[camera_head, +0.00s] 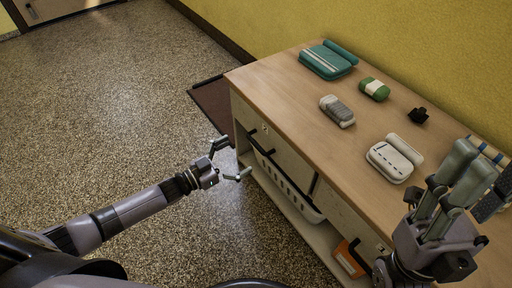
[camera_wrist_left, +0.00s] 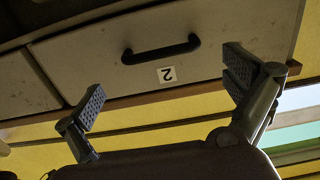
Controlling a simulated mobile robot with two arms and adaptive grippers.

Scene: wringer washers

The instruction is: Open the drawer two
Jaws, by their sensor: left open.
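Drawer two (camera_wrist_left: 100,62) fills the upper part of the left wrist view, with a black bar handle (camera_wrist_left: 160,50) and a white "2" label (camera_wrist_left: 167,74). Its front looks closed. In the head view its pale front (camera_head: 286,158) is at the near left of the wooden cabinet, with the dark handle (camera_head: 259,143) on it. My left gripper (camera_head: 232,159) is open and empty in front of this drawer, apart from the handle. Its two fingers (camera_wrist_left: 165,92) are spread wide in the wrist view. My right gripper (camera_head: 458,200) is over the cabinet's right end; its grip is unclear.
The cabinet top (camera_head: 285,90) holds a teal case (camera_head: 326,62), a green-white item (camera_head: 374,89), a grey item (camera_head: 337,111), a white item (camera_head: 390,161) and a small black item (camera_head: 418,115). A white basket (camera_head: 290,188) sits below. The speckled floor (camera_head: 130,110) at left is clear.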

